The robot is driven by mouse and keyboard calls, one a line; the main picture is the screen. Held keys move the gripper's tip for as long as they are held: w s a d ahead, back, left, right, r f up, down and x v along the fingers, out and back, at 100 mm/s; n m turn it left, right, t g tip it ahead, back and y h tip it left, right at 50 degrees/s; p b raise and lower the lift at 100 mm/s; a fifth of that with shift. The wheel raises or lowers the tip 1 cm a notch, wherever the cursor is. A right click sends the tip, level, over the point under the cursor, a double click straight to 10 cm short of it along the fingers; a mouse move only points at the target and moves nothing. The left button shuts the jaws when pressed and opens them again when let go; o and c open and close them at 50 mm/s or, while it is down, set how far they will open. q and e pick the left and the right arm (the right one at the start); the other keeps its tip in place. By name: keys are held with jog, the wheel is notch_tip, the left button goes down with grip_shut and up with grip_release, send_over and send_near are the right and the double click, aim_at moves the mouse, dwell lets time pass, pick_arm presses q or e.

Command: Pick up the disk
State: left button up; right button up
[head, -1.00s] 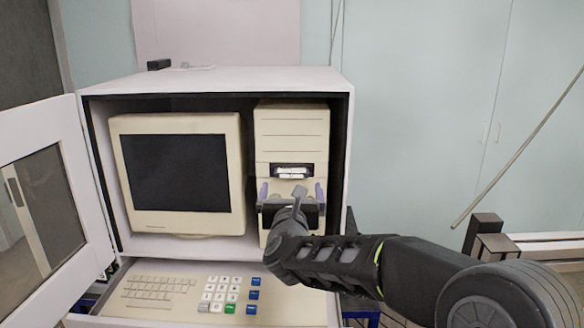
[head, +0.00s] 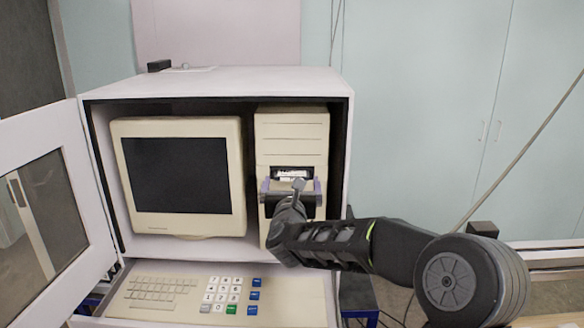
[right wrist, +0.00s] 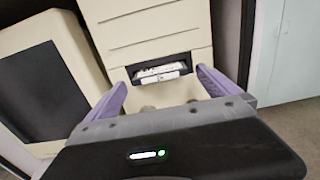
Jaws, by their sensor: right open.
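The disk (head: 294,174) shows as a pale labelled edge in the dark slot of the beige computer tower (head: 292,136). In the right wrist view the disk (right wrist: 163,74) sticks out a little from the slot. My right gripper (head: 291,183) is in front of the tower, just below the slot. Its two purple fingers are wide apart, one to each side of the disk, with nothing between them. It also shows in the right wrist view (right wrist: 161,80). The gripper's body hides the lower tower front. My left gripper is not in view.
The tower stands in a white cabinet (head: 215,80) beside a beige monitor (head: 180,218). The cabinet's open door (head: 85,150) is at the left. A keyboard (head: 160,288) lies on the shelf below. The cabinet's right wall is close to the tower.

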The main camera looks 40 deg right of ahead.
jog(key=shift+x, duration=1.05)
jog(key=shift+s, duration=0.1)
jog(key=shift+c, duration=0.4)
jog(key=c, duration=1.2)
